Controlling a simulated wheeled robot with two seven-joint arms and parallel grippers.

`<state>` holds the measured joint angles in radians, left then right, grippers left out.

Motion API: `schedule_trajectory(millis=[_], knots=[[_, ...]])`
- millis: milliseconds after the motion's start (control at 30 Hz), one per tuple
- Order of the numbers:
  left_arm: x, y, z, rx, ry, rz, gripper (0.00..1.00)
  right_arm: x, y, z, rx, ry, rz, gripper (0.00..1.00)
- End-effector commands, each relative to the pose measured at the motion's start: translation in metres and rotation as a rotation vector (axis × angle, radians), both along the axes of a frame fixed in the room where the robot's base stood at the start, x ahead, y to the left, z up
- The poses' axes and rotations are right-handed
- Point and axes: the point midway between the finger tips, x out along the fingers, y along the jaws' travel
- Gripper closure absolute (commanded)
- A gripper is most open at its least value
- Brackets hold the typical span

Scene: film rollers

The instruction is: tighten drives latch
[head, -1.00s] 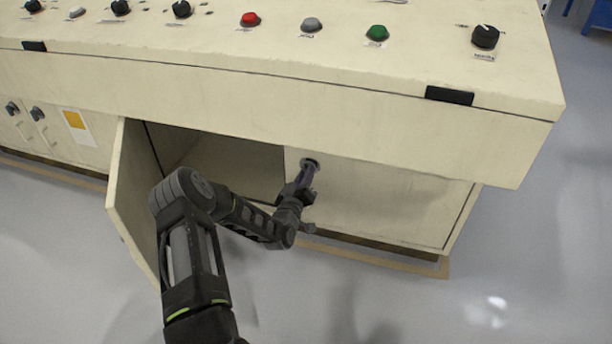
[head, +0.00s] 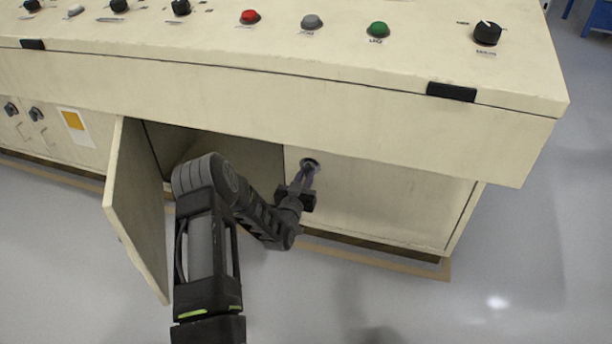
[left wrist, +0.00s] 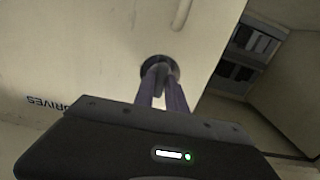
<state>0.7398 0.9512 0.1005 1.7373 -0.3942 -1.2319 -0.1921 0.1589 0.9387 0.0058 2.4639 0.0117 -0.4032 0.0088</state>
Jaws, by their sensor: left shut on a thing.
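The drives latch (head: 310,164) is a round dark knob on the upper left of the shut cabinet door (head: 385,205) in the head view. In the left wrist view the latch (left wrist: 160,67) sits on the pale door beside the printed word DRIVES (left wrist: 45,103), which appears upside down. My left gripper (head: 305,176) is shut on the latch, with its two purple fingers (left wrist: 162,88) on either side of it. The fingers hide part of the latch. My right gripper is in neither view.
Left of the latch an open cabinet door (head: 135,210) swings out over the floor beside my arm. The open compartment (left wrist: 255,75) shows dark equipment inside. The control panel top (head: 345,60) with buttons and knobs overhangs the doors. The floor at the right is clear.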

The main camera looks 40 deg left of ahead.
Motion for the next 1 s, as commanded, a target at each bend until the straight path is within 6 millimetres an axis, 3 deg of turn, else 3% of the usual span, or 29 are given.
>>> schedule_trajectory(millis=[267, 300, 533, 833, 1000], knots=[[0.0, 0.001, -0.001, 0.0, 0.001, 0.001, 1.0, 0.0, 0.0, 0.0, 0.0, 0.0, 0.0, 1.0], [0.0, 0.001, -0.001, -0.001, 0.002, 0.001, 0.83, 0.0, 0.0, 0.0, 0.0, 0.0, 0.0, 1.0], [0.0, 0.0, 0.0, -0.001, 0.001, 0.001, 0.64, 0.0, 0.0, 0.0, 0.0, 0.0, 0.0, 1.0], [-0.002, -0.001, 0.0, -0.001, 0.001, 0.0, 0.64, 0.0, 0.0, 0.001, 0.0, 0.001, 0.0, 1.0], [-0.015, -0.005, 0.001, -0.002, 0.003, -0.001, 0.64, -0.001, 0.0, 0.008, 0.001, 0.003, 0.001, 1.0]])
